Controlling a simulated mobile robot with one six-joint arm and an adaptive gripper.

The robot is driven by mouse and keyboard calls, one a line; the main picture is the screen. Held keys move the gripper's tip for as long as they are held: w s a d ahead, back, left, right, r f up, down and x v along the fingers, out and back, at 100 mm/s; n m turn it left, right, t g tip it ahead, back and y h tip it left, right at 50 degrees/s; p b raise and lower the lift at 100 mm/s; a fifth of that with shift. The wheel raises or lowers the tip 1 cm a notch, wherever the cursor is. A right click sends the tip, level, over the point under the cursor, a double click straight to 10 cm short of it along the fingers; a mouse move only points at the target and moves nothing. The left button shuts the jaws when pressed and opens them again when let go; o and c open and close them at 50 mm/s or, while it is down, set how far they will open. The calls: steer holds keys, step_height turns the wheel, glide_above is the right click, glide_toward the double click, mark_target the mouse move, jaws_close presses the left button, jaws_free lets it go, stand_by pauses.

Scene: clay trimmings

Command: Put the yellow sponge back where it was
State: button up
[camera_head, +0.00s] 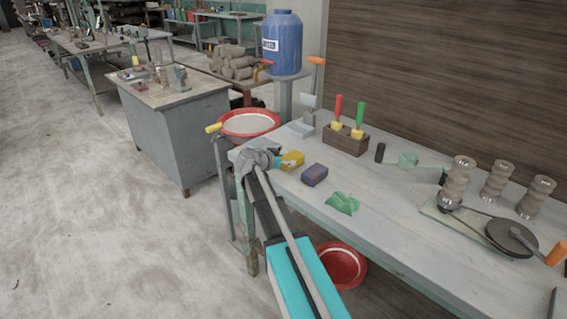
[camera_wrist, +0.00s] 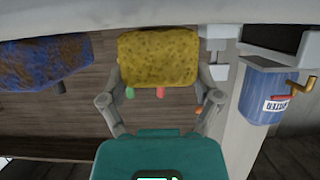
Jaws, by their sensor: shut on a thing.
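The yellow sponge (camera_head: 293,159) is at the left end of the long workbench (camera_head: 395,222). My gripper (camera_head: 277,162) reaches it from the left and is shut on it. In the wrist view, which looks upside down, the yellow sponge (camera_wrist: 158,58) sits between the two fingers of my gripper (camera_wrist: 160,80). I cannot tell whether the sponge touches the bench top or is slightly above it. A blue and brown sponge (camera_head: 314,175) lies just right of it, apart from it; it also shows in the wrist view (camera_wrist: 40,62).
A wooden block with red and green handled tools (camera_head: 345,142) stands behind. A green cloth (camera_head: 341,203) lies in front. A red-rimmed basin (camera_head: 249,123) is beyond the bench's left end. Bare bench surrounds the sponges.

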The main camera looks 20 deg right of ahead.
steer(key=shift+f, duration=0.1)
steer(key=o, duration=0.8)
steer(key=shift+a+r, duration=0.15)
steer(key=shift+r, duration=0.1)
steer(key=p+v, duration=0.4)
steer(key=v, duration=0.7)
steer(key=shift+a+p, duration=0.25)
steer(key=shift+p, duration=0.05)
steer(key=shift+s+r, duration=0.1)
steer(key=shift+s, duration=0.05)
